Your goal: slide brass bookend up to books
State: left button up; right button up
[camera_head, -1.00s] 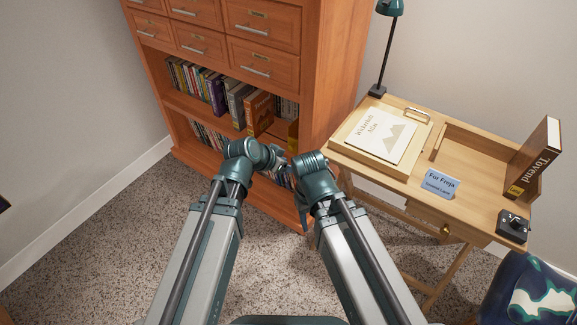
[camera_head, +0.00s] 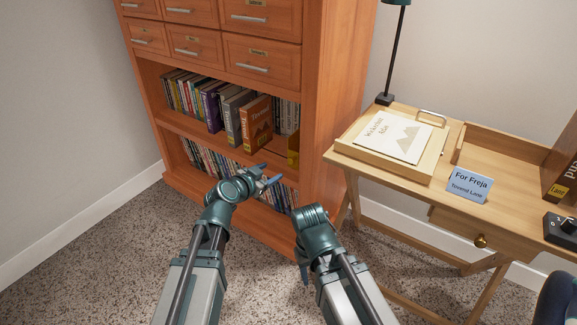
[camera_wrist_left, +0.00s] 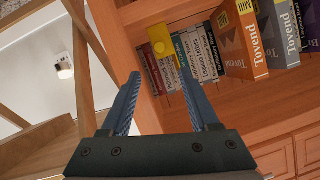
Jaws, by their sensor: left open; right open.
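The brass bookend (camera_head: 293,150) stands at the right end of the upper open shelf, near the bookcase's right side panel. In the left wrist view it seems to be the yellow piece (camera_wrist_left: 158,38), partly cut off by its surroundings. Left of it is the thick orange book (camera_head: 256,123), also in the wrist view (camera_wrist_left: 245,42), ending a row of books (camera_head: 208,103). A gap separates bookend and orange book, with thin books (camera_head: 286,116) set farther back. My left gripper (camera_head: 268,174) is open and empty in front of the shelf, below the bookend. My right gripper (camera_head: 304,272) hangs low, its fingers mostly hidden.
The lower shelf (camera_head: 230,168) holds more thin books. Drawers (camera_head: 200,40) fill the bookcase above. A desk (camera_head: 410,175) stands close on the right with a tray, blue card (camera_head: 470,184), lamp (camera_head: 389,50) and large book (camera_head: 562,165). Carpet is free at the left.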

aim_at(290, 161)
pick_arm(q)
jog(key=b+x, duration=0.4)
jog(key=x, duration=0.9)
jog(key=shift+w+d+f+b, duration=0.1)
jog(key=shift+w+f+b, duration=0.1)
jog(key=shift+b, duration=0.2)
grip_shut()
dwell(0.7)
